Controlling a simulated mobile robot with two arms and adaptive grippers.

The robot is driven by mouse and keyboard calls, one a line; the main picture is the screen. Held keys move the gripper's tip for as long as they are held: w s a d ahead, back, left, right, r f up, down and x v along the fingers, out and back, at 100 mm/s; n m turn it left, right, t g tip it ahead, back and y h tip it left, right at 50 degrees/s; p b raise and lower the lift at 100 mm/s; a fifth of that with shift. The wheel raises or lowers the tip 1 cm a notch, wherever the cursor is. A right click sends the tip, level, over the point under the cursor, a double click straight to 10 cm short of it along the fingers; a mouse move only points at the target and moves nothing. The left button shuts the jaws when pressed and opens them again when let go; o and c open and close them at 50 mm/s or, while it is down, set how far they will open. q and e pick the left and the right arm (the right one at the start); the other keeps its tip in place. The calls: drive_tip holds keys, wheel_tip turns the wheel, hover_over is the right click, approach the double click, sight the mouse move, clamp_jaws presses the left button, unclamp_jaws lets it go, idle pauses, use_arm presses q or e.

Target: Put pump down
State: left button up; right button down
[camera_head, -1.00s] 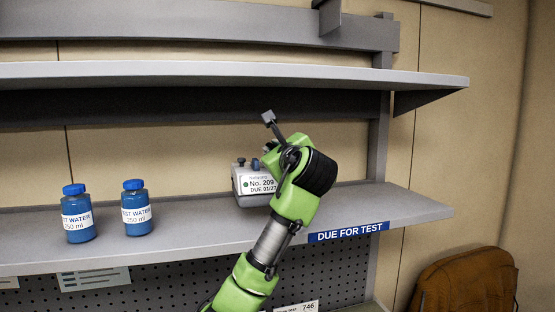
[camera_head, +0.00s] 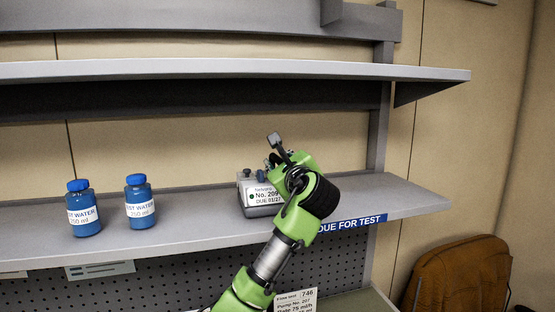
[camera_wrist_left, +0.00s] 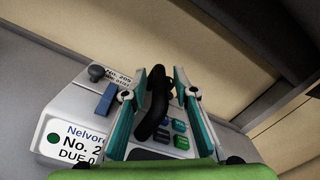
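The pump (camera_head: 263,199), a grey-white box labelled No. 209, appears to rest upright on the middle shelf (camera_head: 190,226), left of the "DUE FOR TEST" strip (camera_head: 350,224). My left gripper (camera_head: 270,165) reaches over it from the front right; the arm covers its right side. In the left wrist view, the pump (camera_wrist_left: 62,112) lies below the teal fingers (camera_wrist_left: 160,85). They stand either side of its black handle (camera_wrist_left: 154,112), with gaps showing, so they look open around it. The pump's underside contact is not clearly visible. My right gripper is out of view.
Two blue TEST WATER bottles (camera_head: 83,209) (camera_head: 140,203) stand at the left of the same shelf. Free shelf lies between them and the pump. An upper shelf (camera_head: 230,71) hangs above. A brown chair (camera_head: 458,280) stands at lower right.

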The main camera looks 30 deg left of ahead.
use_arm(q)
drive_tip(key=shift+s+d, duration=0.1)
drive_tip(key=shift+s+d+b, duration=0.15)
drive_tip(key=shift+b, duration=0.15)
drive_tip(key=b+v, duration=0.5)
drive_tip(key=v, duration=0.6)
drive_tip(key=shift+b, duration=0.35)
drive_tip(key=shift+s+d+r, duration=0.1)
drive_tip(key=shift+s+d, duration=0.05)
